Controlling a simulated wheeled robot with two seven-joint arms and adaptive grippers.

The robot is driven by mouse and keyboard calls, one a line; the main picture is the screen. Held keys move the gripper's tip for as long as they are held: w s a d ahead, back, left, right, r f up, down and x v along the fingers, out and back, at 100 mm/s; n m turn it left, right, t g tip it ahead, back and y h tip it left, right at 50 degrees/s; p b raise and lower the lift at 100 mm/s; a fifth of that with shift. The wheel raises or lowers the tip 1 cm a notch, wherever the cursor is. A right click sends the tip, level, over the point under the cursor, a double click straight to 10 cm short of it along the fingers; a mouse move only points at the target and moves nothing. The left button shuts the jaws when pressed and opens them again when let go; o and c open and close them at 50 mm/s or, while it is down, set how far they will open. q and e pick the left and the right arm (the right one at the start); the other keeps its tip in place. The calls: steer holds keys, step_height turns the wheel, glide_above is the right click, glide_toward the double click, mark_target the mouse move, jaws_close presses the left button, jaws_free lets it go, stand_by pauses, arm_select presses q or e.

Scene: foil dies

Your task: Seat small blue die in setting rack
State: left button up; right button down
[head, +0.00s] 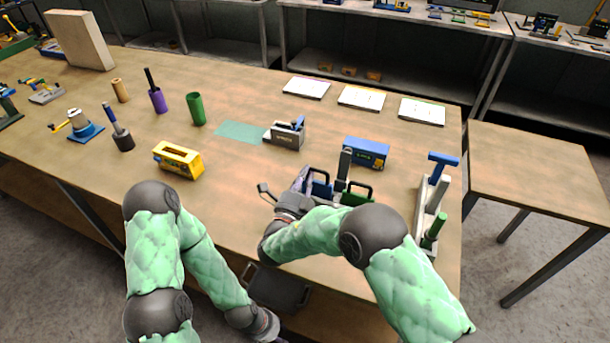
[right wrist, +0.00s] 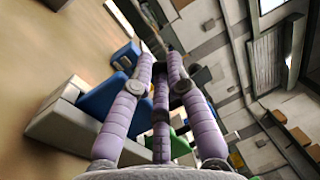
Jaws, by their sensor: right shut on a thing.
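My right gripper (head: 303,183) is low over the table's front right part. Its jaws are shut on the small blue die (head: 321,189), whose blue side shows at the fingertips. The grip itself is mostly hidden by the fingers. In the right wrist view the lilac fingers (right wrist: 163,70) converge, with blue and grey pieces beside them. Just right of the gripper stands a grey upright (head: 345,166), with a green piece (head: 355,198) beside it; this seems to be the setting rack. Whether the die touches it is unclear. My left arm reaches the bottom edge; its fingers do not show.
A blue box (head: 367,152) stands behind the upright. A grey block (head: 287,137) is behind the gripper. A pale stand with blue and green parts (head: 423,205) is at the right edge. A yellow box (head: 178,160) and several cylinders stand left. The table centre front is clear.

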steer(key=shift+f, duration=0.35)
steer(key=c, duration=1.1)
jaws_free()
steer(key=shift+c, duration=0.2)
steer(key=shift+f, duration=0.15)
steer(key=shift+s, duration=0.1)
steer(key=v, duration=0.7)
steer(key=shift+s, duration=0.15)
steer(key=shift+a, duration=0.1)
